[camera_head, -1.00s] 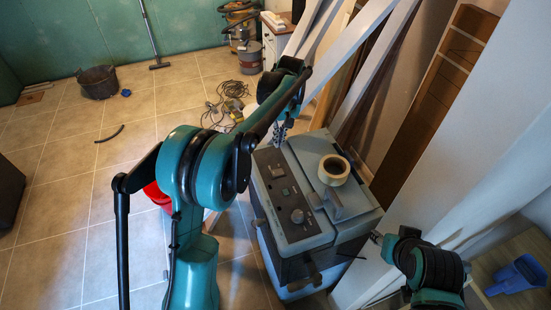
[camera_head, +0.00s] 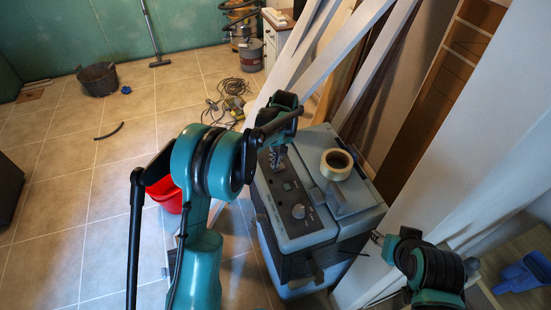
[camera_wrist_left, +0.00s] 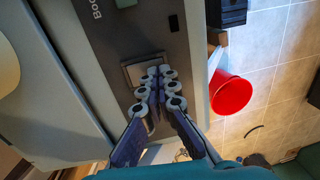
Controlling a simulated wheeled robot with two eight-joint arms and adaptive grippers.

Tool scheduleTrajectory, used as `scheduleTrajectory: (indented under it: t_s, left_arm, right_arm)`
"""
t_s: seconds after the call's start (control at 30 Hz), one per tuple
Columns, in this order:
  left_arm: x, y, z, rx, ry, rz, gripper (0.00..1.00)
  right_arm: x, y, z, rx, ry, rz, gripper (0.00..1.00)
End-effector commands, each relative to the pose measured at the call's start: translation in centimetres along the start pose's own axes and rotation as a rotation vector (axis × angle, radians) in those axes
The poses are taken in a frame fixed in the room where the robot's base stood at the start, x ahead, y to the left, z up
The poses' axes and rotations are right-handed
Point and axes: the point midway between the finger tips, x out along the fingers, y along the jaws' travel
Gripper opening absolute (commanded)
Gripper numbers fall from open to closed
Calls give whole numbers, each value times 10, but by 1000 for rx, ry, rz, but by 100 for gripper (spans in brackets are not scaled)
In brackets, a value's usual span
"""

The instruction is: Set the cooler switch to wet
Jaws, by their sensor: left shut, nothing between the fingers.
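The cooler (camera_head: 300,232) is a grey-blue box with a dark control panel on the left of its top. The panel carries a round knob (camera_head: 298,211), a small greenish square (camera_head: 287,186) and labels too small to read. My left gripper (camera_head: 276,160) is over the far end of the panel. In the left wrist view its shut, empty fingers (camera_wrist_left: 159,76) are over a rectangular switch (camera_wrist_left: 142,66) and partly hide it. I cannot tell whether they touch it, or its setting. My right gripper (camera_head: 377,238) is right of the cooler; its fingers are too small to judge.
A tape roll (camera_head: 336,164) lies on the cooler's lid beside a raised grey block (camera_head: 345,198). A red bucket (camera_head: 166,194) stands on the floor left of the cooler. Pale boards (camera_head: 345,62) lean close behind it. The tiled floor at left is mostly open.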

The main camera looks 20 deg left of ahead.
Motion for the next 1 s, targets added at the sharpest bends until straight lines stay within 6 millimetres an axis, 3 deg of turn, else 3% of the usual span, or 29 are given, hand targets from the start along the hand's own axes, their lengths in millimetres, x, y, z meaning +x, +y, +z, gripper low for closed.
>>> scheduleTrajectory:
  t_s: [0.63, 1.0]
  left_arm:
    - [6, -1, 0, 1, -1, 67, 0]
    - [0, 12, 0, 1, -1, 67, 0]
  right_arm:
    - [3, 0, 2, 0, 0, 0, 40]
    - [0, 0, 0, 0, 0, 0, 40]
